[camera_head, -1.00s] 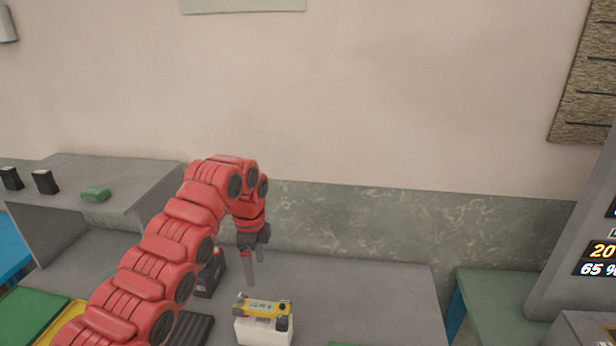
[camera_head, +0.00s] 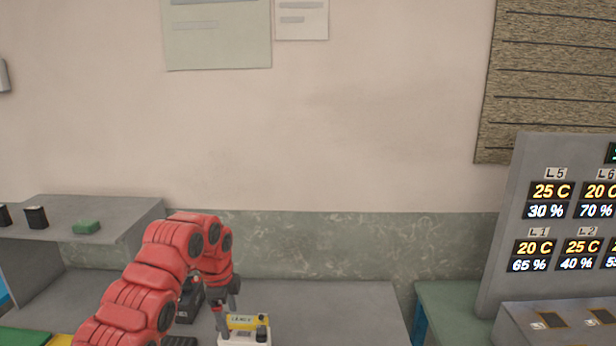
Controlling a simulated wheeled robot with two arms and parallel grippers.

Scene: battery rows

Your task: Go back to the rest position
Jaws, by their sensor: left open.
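My left arm is red and comes in from the lower left, bent over the grey worktop (camera_head: 345,305). Its gripper (camera_head: 226,312) points down with its dark fingers apart and nothing between them. It is at the left edge of a white box-like device with a yellow labelled top (camera_head: 247,322); I cannot tell whether they touch. The device's lower part is cut off by the frame. My right gripper is not in view.
A dark block (camera_head: 189,300) stands behind my arm. A grey raised shelf (camera_head: 130,212) at left carries black blocks (camera_head: 37,217) and a green block (camera_head: 86,227). A display panel (camera_head: 520,205) with readings stands at right. The worktop's right part is clear.

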